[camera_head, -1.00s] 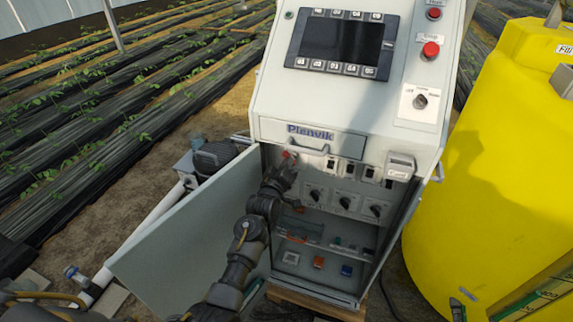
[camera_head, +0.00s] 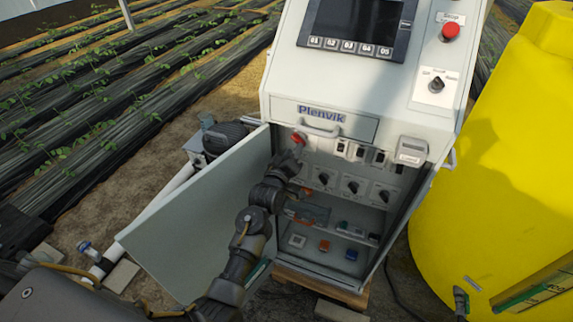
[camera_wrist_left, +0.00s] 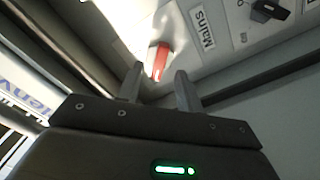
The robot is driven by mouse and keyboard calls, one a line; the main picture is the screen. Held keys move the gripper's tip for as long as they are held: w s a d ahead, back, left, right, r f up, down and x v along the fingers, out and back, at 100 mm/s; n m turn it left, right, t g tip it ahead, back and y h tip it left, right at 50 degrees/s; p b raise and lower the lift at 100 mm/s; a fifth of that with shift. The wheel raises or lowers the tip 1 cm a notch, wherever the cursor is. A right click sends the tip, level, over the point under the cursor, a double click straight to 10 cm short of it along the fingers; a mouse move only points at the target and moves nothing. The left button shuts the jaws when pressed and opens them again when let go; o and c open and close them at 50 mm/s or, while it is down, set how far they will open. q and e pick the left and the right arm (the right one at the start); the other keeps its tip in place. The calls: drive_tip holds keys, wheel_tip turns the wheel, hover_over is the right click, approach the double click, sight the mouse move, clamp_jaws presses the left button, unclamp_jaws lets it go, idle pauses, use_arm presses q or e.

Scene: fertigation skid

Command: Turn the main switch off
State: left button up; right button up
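The main switch is a red handle (camera_wrist_left: 158,60) on a light panel, beside a label reading "Mains", in the left wrist view. In the head view its red handle (camera_head: 298,138) shows at the upper left inside the open cabinet (camera_head: 366,128). My left gripper (camera_wrist_left: 159,80) is open, with one finger on each side of the red handle in the picture. I cannot tell whether either finger touches it. In the head view my left gripper (camera_head: 287,158) is just below the handle and partly hides the cabinet's left inside. My right gripper is not in view.
The cabinet door (camera_head: 200,215) stands open at the left, close to my left arm. Several black rotary knobs (camera_head: 353,187) sit right of the red handle. A handle bar (camera_head: 318,130) juts out above. A yellow tank (camera_head: 490,190) stands at the right.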

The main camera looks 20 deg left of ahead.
use_arm(q)
drive_tip(key=s+b, duration=0.1)
drive_tip(key=s, duration=0.6)
drive_tip(key=shift+s+a, duration=0.15)
drive_tip(key=shift+a, duration=0.05)
wheel_tip(320, 180, down, 20)
drive_tip(key=s+d+m+g, duration=0.3)
drive_tip(key=m+g, duration=0.1)
drive_tip(key=m, duration=0.1)
drive_tip(key=s+f+m+g, duration=0.1)
drive_tip(key=s+f+g, duration=0.1)
drive_tip(key=s+f, duration=0.5)
drive_tip(key=s+f+m+g, duration=0.2)
drive_tip(key=s+f+g, duration=0.15)
drive_tip(key=f, duration=0.65)
drive_tip(key=s+a+f+m+g, duration=0.2)
drive_tip(key=s+a+f+g, duration=0.15)
drive_tip(key=s+f, duration=1.05)
drive_tip(key=s+a+f+g, duration=0.1)
drive_tip(key=s+a, duration=0.1)
drive_tip(key=s, duration=0.6)
drive_tip(key=s+a+f+g, duration=0.1)
drive_tip(key=s+a+f, duration=0.1)
drive_tip(key=s, duration=0.7)
drive_tip(key=s+a+f+g+y, duration=0.1)
drive_tip(key=s+a+g, duration=0.1)
drive_tip(key=s, duration=0.7)
drive_tip(key=shift+s+a+f+m, duration=0.25)
drive_tip(key=shift+a+f+m, duration=0.15)
drive_tip(key=shift+a, duration=0.45)
